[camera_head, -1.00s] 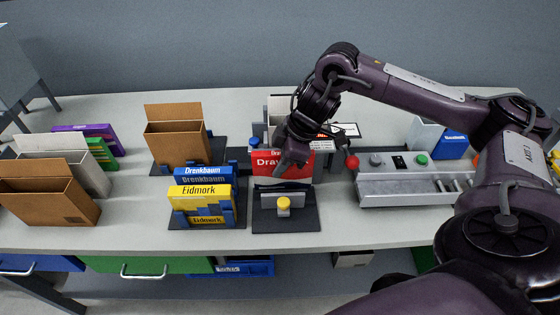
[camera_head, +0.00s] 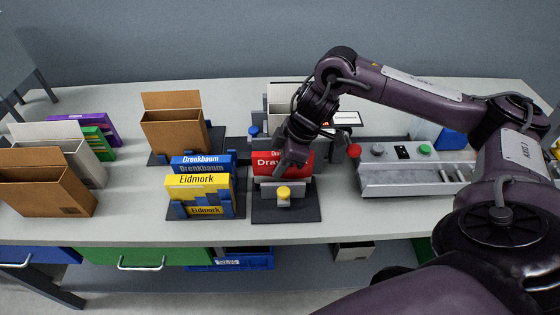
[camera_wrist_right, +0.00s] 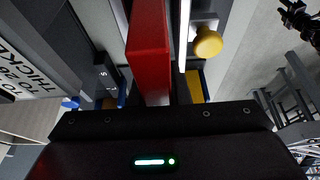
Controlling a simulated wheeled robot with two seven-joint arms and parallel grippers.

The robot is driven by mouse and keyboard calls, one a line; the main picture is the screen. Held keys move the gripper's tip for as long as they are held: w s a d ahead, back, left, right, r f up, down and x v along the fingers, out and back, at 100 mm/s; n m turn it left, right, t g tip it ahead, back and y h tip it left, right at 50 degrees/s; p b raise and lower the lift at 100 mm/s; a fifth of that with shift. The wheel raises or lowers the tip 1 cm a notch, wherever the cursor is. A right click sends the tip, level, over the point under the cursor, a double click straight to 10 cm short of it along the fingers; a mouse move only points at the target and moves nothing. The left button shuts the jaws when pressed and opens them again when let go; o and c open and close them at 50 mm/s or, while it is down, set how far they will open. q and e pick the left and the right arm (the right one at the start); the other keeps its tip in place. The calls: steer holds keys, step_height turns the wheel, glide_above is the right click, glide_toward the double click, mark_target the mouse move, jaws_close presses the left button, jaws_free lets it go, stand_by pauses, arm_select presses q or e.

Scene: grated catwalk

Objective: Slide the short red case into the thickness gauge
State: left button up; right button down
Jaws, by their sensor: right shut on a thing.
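The short red case (camera_head: 268,163) with white lettering stands upright in my right gripper (camera_head: 292,160). In the head view it sits just behind the grey upright plate of the thickness gauge (camera_head: 262,210), which has a dark base and a yellow knob (camera_head: 284,192). The plate hides the case's lower edge, so I cannot tell how deep it sits. In the right wrist view the red case (camera_wrist_right: 149,50) runs along the gauge's pale plate (camera_wrist_right: 183,40), with the yellow knob (camera_wrist_right: 208,43) to its right. My left gripper is out of view.
A blue rack (camera_head: 207,208) with yellow and blue boxes stands close left of the gauge. A grey machine (camera_head: 405,180) with a red ball knob (camera_head: 354,151) stands to the right. Cardboard holders (camera_head: 175,130) stand further left. The table's front strip is clear.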

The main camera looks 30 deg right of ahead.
steer(key=shift+f, duration=0.55)
steer(key=c, duration=1.4)
jaws_free()
steer(key=shift+c, duration=1)
steer(key=shift+o, duration=0.3)
steer(key=shift+r, duration=0.1)
